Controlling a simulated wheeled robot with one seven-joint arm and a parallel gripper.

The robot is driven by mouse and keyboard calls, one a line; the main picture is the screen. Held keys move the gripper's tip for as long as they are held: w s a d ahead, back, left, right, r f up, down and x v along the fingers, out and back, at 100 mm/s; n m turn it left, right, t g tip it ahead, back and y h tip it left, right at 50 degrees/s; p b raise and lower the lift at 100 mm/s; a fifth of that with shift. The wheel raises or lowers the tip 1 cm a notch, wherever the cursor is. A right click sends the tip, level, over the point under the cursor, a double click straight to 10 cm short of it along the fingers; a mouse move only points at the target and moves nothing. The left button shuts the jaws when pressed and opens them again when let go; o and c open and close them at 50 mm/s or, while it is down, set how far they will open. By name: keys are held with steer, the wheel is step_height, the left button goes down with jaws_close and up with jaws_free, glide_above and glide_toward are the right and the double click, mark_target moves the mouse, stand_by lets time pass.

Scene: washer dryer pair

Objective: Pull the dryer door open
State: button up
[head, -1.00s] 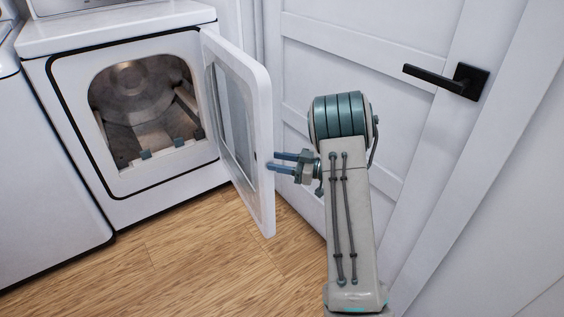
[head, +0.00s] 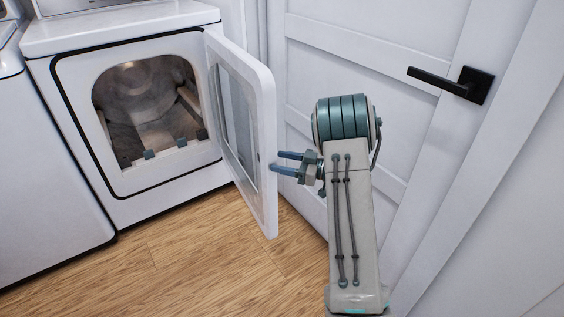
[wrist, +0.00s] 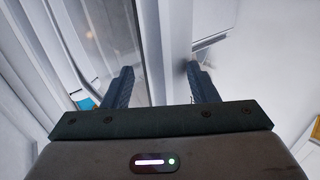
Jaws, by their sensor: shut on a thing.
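The white dryer (head: 130,203) stands at the left, its front opening showing the metal drum (head: 140,95). Its white dryer door (head: 266,150), with a glass pane, stands swung well out on the opening's right side. My gripper (head: 275,161) is at the door's free right edge, around mid-height. In the wrist view my gripper (wrist: 161,82) is shut on the door, a dark finger on each side of the white door edge (wrist: 167,45). The far fingertip contact is hidden in the head view.
A white panelled room door (head: 345,65) with a black lever handle (head: 450,82) is close behind my arm at the right. Another white appliance (head: 45,190) stands left of the dryer. The wooden floor (head: 190,255) in front is clear.

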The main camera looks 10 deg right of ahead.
steer(key=p+v, duration=0.3)
steer(key=v, duration=0.8)
steer(key=shift+s+d, duration=0.2)
steer(key=shift+d, duration=0.1)
steer(key=c, duration=0.3)
